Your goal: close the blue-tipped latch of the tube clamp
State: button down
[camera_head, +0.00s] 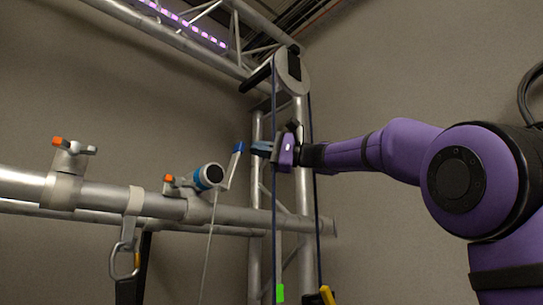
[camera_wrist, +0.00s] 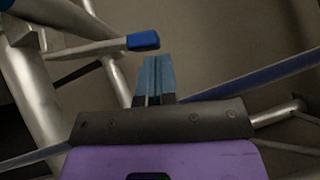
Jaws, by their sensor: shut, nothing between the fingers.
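The tube clamp (camera_head: 196,208) sits around the horizontal truss tube in the head view. Its latch lever (camera_head: 232,170) stands up from the clamp's right side, slightly tilted, with a blue tip (camera_head: 239,146). In the wrist view the grey lever (camera_wrist: 85,50) enters from the left and ends in the blue tip (camera_wrist: 143,40). My gripper (camera_head: 262,148) is shut and empty, just right of the blue tip in the head view. In the wrist view the closed fingertips (camera_wrist: 155,62) are just below the tip in the picture; contact is hard to tell, but a small gap seems to show.
An orange-tipped clamp (camera_head: 64,185) is further left on the tube (camera_head: 110,196). A cylinder with a blue band (camera_head: 208,177) and another orange tip are beside the latch. Dark cords hang from a pulley (camera_head: 291,70) near my gripper. A carabiner (camera_head: 124,262) hangs at lower left.

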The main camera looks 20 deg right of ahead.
jog(key=shift+a, duration=0.45)
jog(key=shift+s+a+r, duration=0.1)
jog(key=shift+r, duration=0.05)
jog(key=s+a+r+n+g+h, duration=0.1)
jog(key=s+a+r+n+h, duration=0.15)
jog(key=a, duration=0.35)
jog(key=s+a+r+n+g+h, duration=0.1)
jog(key=a+n+h, duration=0.3)
jog(key=a, duration=0.2)
jog(key=s+a+f+n+t+h, duration=0.1)
jog(key=s+a+f+n+h, duration=0.2)
jog(key=a+f+n+h, duration=0.2)
jog(key=shift+s+a+f+h, duration=0.4)
jog(key=shift+a+f+h, duration=1.4)
jog(key=shift+a, duration=0.8)
